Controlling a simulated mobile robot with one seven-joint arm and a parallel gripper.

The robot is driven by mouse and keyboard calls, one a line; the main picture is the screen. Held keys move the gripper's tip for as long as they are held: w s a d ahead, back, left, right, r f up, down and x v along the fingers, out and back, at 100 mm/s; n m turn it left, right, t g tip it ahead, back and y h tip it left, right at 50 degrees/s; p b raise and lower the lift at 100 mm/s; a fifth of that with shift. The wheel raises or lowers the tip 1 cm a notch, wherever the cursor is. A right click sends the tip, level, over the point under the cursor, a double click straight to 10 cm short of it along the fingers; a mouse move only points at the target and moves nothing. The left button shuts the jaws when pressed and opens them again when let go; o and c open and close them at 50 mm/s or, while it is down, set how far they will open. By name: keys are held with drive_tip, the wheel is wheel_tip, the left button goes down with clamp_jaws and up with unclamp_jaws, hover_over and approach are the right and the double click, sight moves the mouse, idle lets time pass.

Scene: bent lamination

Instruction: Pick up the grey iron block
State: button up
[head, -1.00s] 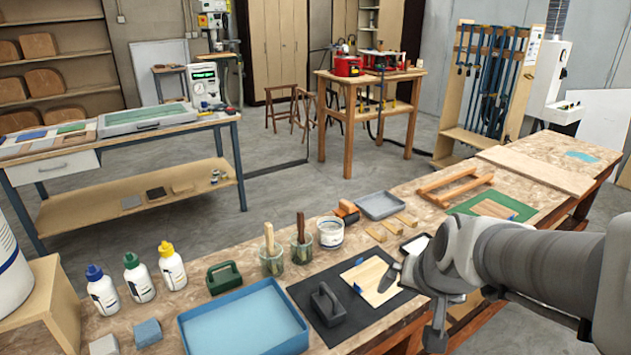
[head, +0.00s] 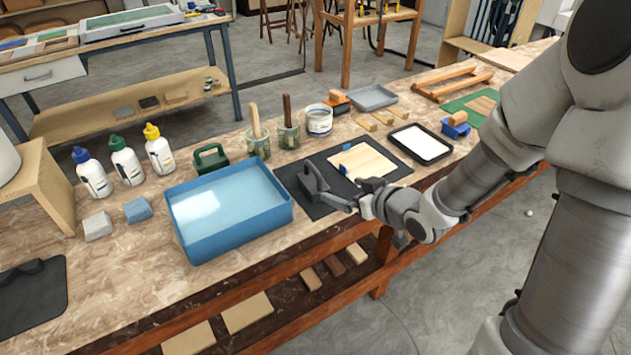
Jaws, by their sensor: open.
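The grey iron block (head: 312,184), dark with a raised handle, stands on a black mat (head: 286,176) right of the blue tray. My gripper (head: 345,198) is low over the bench at the block's right side, with its open fingers pointing left toward the block. The fingers overlap the block's right edge in the picture. I cannot tell whether they touch it. Part of the block is hidden behind the fingers.
A blue tray (head: 185,232) stands close on the left. A pale wooden board (head: 372,160) lies on the mat behind my gripper. Jars with brushes (head: 258,145), a green handled block (head: 211,158) and glue bottles (head: 125,163) stand behind. The bench's front edge is close.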

drive_tip(key=b, duration=0.2)
approach(312, 179)
drive_tip(key=x, duration=0.4)
drive_tip(key=shift+w+a, duration=0.1)
drive_tip(key=shift+f+b+x, duration=0.25)
drive_tip(key=shift+b+x, duration=0.35)
drive_tip(key=shift+x, duration=2.05)
clamp_jaws()
drive_tip(key=shift+r, duration=0.2)
